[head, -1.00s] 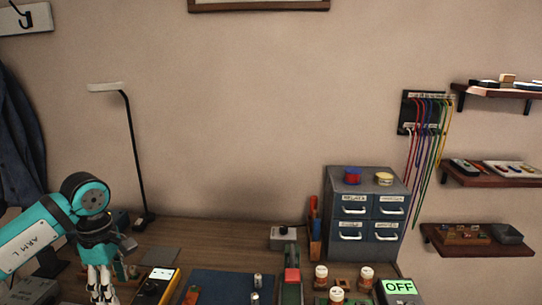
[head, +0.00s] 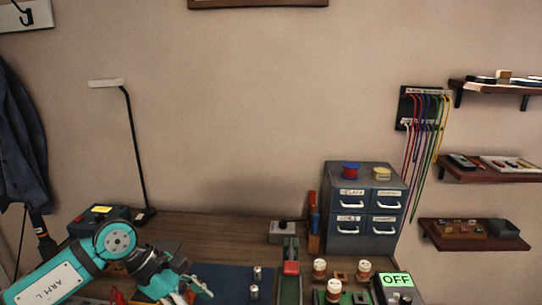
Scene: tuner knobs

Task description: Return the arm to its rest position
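My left arm (head: 62,278), teal and white, comes in from the lower left in the head view. Its gripper (head: 196,291) is low over the bench, at the left part of the dark blue mat (head: 228,274). The fingers point down and to the right; their small size and angle hide whether they are open or shut. I see nothing clearly held. My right arm and gripper are out of view.
Two small metal cylinders (head: 257,273) stand on the mat. Several orange-and-white jars (head: 319,268) and a green OFF display (head: 396,280) are at the right. A drawer cabinet (head: 362,212) and a lamp (head: 134,150) stand at the back.

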